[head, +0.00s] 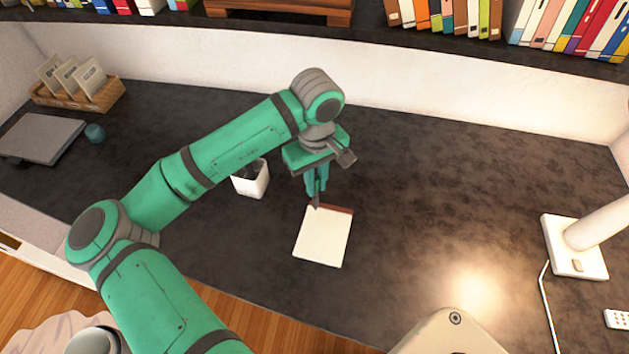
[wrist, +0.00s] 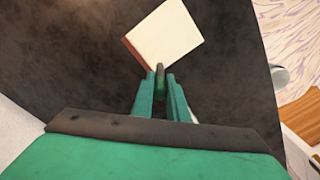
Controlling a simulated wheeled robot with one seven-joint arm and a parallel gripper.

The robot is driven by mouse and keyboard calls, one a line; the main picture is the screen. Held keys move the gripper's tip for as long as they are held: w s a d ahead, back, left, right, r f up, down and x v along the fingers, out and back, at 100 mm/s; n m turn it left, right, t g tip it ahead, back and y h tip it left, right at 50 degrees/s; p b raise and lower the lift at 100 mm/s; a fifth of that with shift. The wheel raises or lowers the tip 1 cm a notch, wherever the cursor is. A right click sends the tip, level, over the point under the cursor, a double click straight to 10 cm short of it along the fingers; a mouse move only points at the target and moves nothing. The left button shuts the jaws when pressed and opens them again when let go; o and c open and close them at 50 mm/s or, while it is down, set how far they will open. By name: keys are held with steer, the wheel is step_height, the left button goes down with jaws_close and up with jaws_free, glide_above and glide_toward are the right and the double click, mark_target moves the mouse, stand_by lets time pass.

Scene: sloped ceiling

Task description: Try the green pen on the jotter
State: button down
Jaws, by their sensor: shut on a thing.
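The jotter (head: 322,238) is a white pad with a red-brown binding strip along its far edge, lying flat on the dark desk. It also shows at the top of the wrist view (wrist: 168,36). My gripper (head: 316,188) points down by the jotter's far edge and is shut on the green pen (wrist: 160,78). The pen looks dark green, and its lower end shows below the fingers in the head view (head: 315,201).
A white pen cup (head: 251,184) stands left of my gripper, partly behind my arm. A lamp base (head: 575,247) stands at the right. A grey laptop (head: 42,138), a small teal object (head: 95,132) and a card box (head: 80,95) are left. The desk right of the jotter is clear.

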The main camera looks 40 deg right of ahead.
steer(key=shift+f, duration=2.35)
steer(key=shift+s+d, duration=0.9)
steer(key=shift+s, duration=0.3)
steer(key=shift+s+d, duration=0.85)
steer(key=shift+s, duration=0.3)
